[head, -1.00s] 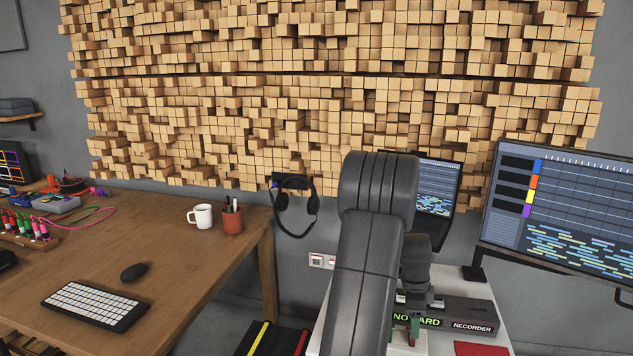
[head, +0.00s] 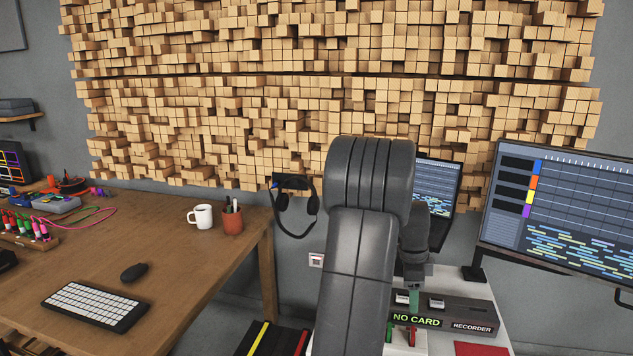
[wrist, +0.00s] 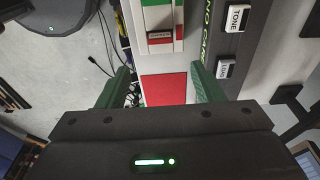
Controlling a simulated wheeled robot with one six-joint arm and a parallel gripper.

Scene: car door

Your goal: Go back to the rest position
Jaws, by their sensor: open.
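My gripper shows in the wrist view (wrist: 163,85) with its two green fingers apart and nothing between them. In the head view its green fingertip (head: 414,299) is just above the dark recorder box, partly hidden behind my arm. The recorder (head: 472,314) reads "NO CARD" in green on its front and stands on a white table. Two white-labelled cards lie on its top; in the wrist view one card (wrist: 237,18) reads "TONE" and the other (wrist: 226,70) is hard to read.
A red pad (wrist: 165,89) lies below the fingers. A holder (wrist: 157,22) with green and red parts is beside the recorder. A laptop (head: 436,190) and large monitor (head: 560,210) stand behind and right.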

